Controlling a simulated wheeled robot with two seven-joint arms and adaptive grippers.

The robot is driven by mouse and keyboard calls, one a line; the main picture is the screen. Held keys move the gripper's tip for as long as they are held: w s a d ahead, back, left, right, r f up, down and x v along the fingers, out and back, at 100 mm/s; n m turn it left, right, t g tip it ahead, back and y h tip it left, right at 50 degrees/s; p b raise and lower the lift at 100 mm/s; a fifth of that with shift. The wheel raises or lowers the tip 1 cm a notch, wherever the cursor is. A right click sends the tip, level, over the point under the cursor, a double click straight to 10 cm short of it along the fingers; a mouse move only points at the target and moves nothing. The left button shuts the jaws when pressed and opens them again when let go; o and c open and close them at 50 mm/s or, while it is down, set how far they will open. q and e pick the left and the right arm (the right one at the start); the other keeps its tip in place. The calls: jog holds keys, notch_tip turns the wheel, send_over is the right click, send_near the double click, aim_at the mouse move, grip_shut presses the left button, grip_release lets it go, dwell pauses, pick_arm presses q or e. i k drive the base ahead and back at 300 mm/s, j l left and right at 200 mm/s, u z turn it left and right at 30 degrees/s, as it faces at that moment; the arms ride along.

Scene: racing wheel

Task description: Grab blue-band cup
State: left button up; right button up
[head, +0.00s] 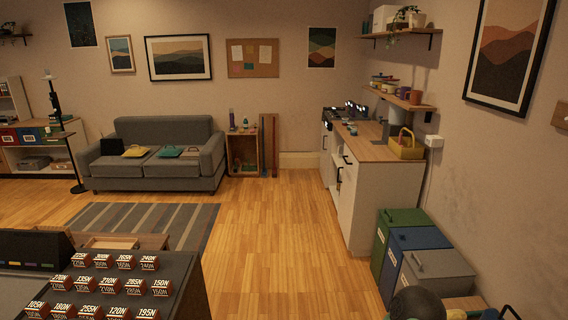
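No cup with a blue band can be made out in the head view. Neither of my grippers is in view.
A kitchen counter (367,151) with a yellow basket (407,148) stands below the shelf. Green, blue and grey bins (435,266) stand in front of it. A dark rack of labelled red blocks (180,262) fills the lower left. The wooden floor (265,235) in the middle is clear. A grey sofa (160,150) stands at the back.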

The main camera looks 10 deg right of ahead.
aim_at(354, 127)
jog(key=i+z, duration=0.35)
jog(key=i, duration=3.65)
